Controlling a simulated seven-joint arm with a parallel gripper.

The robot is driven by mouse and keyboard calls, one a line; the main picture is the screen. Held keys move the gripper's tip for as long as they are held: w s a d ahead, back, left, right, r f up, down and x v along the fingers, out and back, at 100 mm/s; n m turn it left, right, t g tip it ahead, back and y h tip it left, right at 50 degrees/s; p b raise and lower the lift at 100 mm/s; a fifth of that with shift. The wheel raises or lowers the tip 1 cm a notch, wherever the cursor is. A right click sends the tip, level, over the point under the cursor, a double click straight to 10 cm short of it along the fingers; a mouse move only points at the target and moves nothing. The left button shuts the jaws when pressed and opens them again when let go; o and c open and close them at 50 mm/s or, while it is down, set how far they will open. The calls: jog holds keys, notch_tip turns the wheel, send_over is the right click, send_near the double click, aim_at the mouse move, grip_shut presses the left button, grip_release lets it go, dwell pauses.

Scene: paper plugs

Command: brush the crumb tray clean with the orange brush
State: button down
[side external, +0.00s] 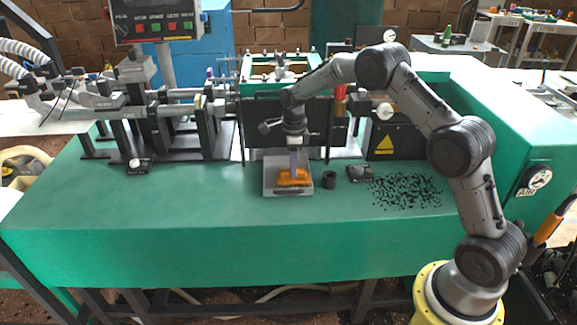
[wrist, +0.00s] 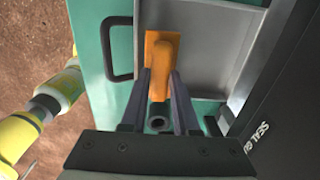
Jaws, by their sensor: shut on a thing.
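The orange brush (side external: 294,178) is over the grey crumb tray (side external: 269,188) in the middle of the green bench. My gripper (side external: 294,169) points down from above and is shut on the brush. In the wrist view the brush (wrist: 162,50) lies between the fingers of my gripper (wrist: 160,75), with its wide end beyond the fingertips. The tray (wrist: 212,45) shows there as a grey surface with raised edges. The brush's underside is hidden, so I cannot tell whether it touches the tray. I make out no crumbs on the visible part of the tray.
A small black cylinder (side external: 329,180) and a dark flat block (side external: 360,173) stand right of the tray. Black bits (side external: 405,190) are scattered on the bench further right. Machine frames and a black panel stand close behind the tray. The bench's left front is clear.

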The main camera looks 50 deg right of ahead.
dwell(0.3)
jog(key=shift+w+a+r, duration=0.5)
jog(key=shift+w+a, duration=0.1)
jog(key=shift+s+a+r, duration=0.25)
jog(key=shift+r, duration=0.6)
jog(key=shift+s+a+r, duration=0.2)
jog(key=shift+r, duration=0.6)
jog(key=shift+s+a+r, duration=0.25)
jog(key=shift+r, duration=0.6)
